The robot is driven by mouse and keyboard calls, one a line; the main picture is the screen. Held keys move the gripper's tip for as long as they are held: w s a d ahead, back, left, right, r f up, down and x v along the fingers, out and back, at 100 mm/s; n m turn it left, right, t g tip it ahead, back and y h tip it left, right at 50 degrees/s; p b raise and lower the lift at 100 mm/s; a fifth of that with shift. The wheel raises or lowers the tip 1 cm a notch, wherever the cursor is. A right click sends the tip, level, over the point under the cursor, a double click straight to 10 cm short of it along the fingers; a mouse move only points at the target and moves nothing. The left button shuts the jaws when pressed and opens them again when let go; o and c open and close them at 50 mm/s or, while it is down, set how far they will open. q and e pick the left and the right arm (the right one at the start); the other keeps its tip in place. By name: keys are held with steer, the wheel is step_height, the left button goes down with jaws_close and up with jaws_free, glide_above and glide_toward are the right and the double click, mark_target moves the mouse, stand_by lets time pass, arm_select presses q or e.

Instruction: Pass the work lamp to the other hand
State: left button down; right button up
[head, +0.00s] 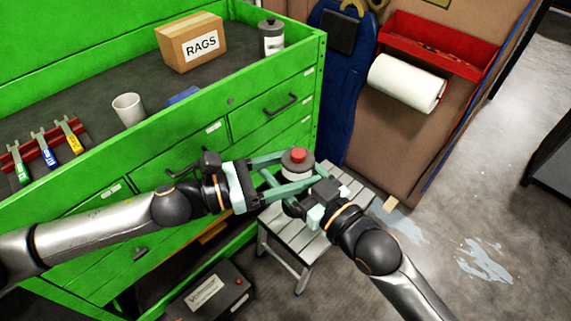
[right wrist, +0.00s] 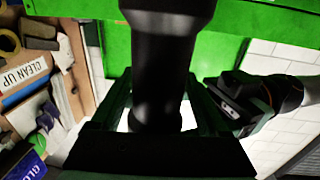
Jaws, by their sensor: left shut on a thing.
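The work lamp (head: 297,157) is a short cylinder with a red button on its dark top and a pale band below. It is held up in the air in front of the green bench. My left gripper (head: 288,178) is shut on it from the left. My right gripper (head: 304,190) is at the lamp from the lower right. In the right wrist view the lamp's black body (right wrist: 158,70) stands between my right fingers, with bright gaps at its sides, so these fingers look open around it. My left gripper also shows there (right wrist: 238,105). The fingertips partly hide the lamp's lower part.
A grey step stool (head: 300,240) stands below the grippers. A paper roll (head: 406,83) hangs at right. Floor to the right is open.

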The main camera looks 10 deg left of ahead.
steer(key=shift+s+a, duration=0.1)
steer(key=shift+s, duration=0.05)
jaws_close()
arm_select(q)
steer(key=shift+c, duration=2.2)
jaws_free()
arm_select(e)
steer(key=shift+r, duration=0.1)
arm_select(q)
steer(key=o, duration=0.4)
steer(key=shift+o, duration=0.2)
steer(key=shift+s, duration=0.1)
arm_select(e)
steer(key=shift+w, duration=0.2)
